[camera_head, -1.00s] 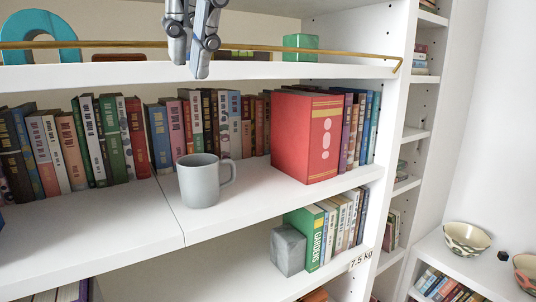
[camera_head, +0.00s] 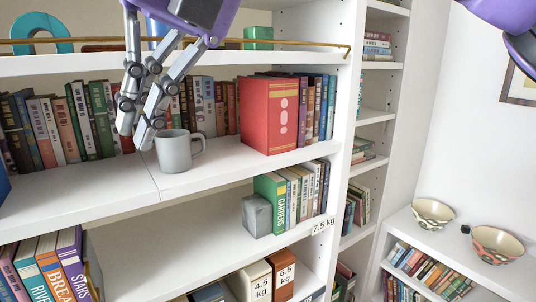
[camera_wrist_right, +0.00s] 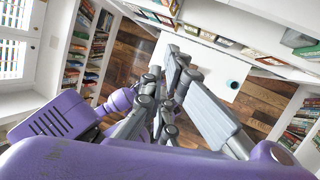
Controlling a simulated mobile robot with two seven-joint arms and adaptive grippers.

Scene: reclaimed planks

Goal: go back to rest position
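In the right wrist view the two finger pads (camera_wrist_right: 193,88) stand apart and empty. A purple part of my own body shows at the top right of the head view.
The bookcase has a brass rail (camera_head: 290,44) on its upper shelf. A red box-like book (camera_head: 268,118) stands right of the mug. Below are a grey cube (camera_head: 257,216) and boxes marked 4.5 kg (camera_head: 250,284) and 6.5 kg (camera_head: 283,273). Bowls (camera_head: 433,213) sit at right.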

